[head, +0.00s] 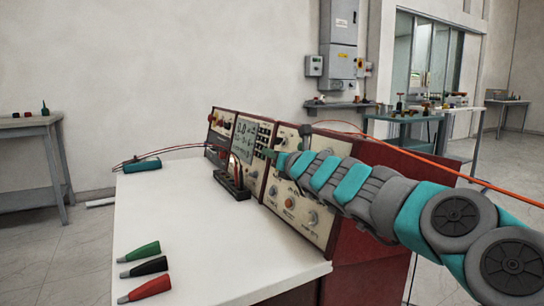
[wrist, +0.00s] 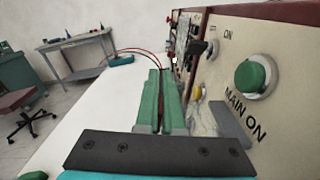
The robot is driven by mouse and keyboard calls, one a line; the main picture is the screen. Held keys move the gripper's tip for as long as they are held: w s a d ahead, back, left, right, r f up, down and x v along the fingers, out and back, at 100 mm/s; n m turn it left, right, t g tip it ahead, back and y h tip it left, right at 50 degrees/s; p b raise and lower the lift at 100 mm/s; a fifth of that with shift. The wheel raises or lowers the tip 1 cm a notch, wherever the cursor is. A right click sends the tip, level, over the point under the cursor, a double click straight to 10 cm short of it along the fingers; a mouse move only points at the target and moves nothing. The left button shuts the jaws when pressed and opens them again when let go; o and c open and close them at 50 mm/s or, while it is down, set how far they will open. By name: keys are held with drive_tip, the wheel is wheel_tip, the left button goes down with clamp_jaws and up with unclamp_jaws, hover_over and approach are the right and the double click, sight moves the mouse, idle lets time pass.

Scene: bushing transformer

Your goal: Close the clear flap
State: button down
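My gripper (head: 270,153) is at the front of the instrument panel in the head view, reaching in from the right. In the wrist view its two green fingers (wrist: 160,72) lie close side by side with only a thin dark gap, and I see nothing held between them. A pale, see-through piece, which looks like the clear flap (wrist: 201,119), shows just right of the fingers, against the panel. I cannot tell its exact angle or whether the fingers touch it. A yellow button (wrist: 197,93) is beside it. The flap cannot be made out in the head view.
A green button (wrist: 250,76) marked MAIN ON sits on the near panel. The red-framed console (head: 290,195) stands on a white table (head: 215,245). Green, black and red (head: 145,288) clips lie at the table's front left. A teal tool (head: 142,165) lies farther back. The table's middle is clear.

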wheel_tip(320, 180, down, 8)
drive_tip(key=n+b, duration=1.1)
drive_tip(key=n, duration=0.4)
drive_tip(key=shift+w+d+r, duration=0.25)
drive_tip(key=shift+w+d, duration=0.05)
drive_tip(key=shift+d, duration=0.1)
drive_tip(key=c, duration=1)
unclamp_jaws()
drive_tip(key=shift+c, duration=0.2)
drive_tip(key=shift+s+d, duration=0.1)
